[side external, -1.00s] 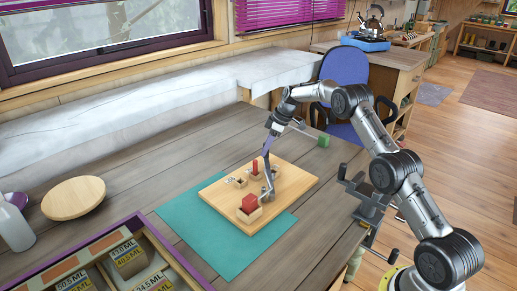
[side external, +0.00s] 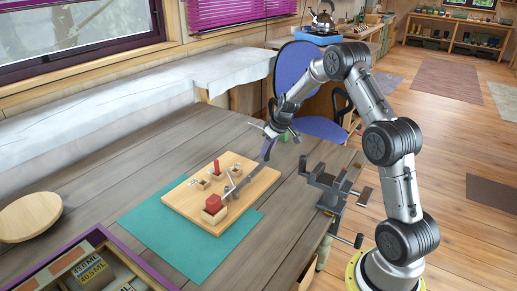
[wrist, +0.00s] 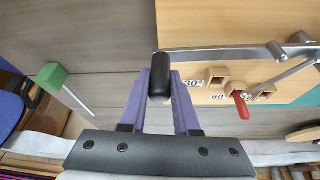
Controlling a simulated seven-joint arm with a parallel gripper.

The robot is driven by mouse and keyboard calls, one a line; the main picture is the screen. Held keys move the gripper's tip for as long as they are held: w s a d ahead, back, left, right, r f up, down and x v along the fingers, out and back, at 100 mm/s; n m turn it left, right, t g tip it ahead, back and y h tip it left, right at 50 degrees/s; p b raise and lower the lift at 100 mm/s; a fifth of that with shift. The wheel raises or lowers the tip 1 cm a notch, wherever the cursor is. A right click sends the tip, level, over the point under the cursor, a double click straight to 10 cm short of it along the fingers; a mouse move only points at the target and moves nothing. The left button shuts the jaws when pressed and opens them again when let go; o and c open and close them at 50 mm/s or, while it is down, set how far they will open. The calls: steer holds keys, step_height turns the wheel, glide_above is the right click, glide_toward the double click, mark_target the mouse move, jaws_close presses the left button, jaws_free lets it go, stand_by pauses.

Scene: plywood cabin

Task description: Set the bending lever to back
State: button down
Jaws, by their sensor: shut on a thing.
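The bending lever (side external: 240,184) is a grey metal arm on a light wooden board (side external: 182,198). It slants from the board out past its right edge. In the wrist view, the lever (wrist: 215,54) runs left from its pivot to a black cylindrical handle (wrist: 159,82). My gripper (side external: 266,153) has purple fingers and is shut on this handle; in the wrist view, the fingers (wrist: 160,90) stand on both sides of it. A red block (side external: 214,201) and a red peg (side external: 217,167) stand on the board. Angle labels, including 30°, show near small wooden blocks (wrist: 218,75).
The board lies on a teal mat (side external: 150,237) on a grey plank table (side external: 120,170). A metal vise (side external: 328,190) is at the right table edge. A blue chair (side external: 292,75) stands behind. A drawer (side external: 85,262) and a round wooden disc (side external: 30,216) are at left.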

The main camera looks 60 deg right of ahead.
steer(key=shift+s+m, duration=0.3)
steer(key=shift+s, duration=0.25)
steer(key=c, duration=0.7)
jaws_free()
steer(key=shift+o, duration=0.2)
steer(key=shift+r, duration=0.1)
steer(key=v, duration=1.3)
steer(key=shift+s+a+r, duration=0.15)
steer(key=shift+a+r, duration=0.05)
steer(key=shift+r, duration=0.15)
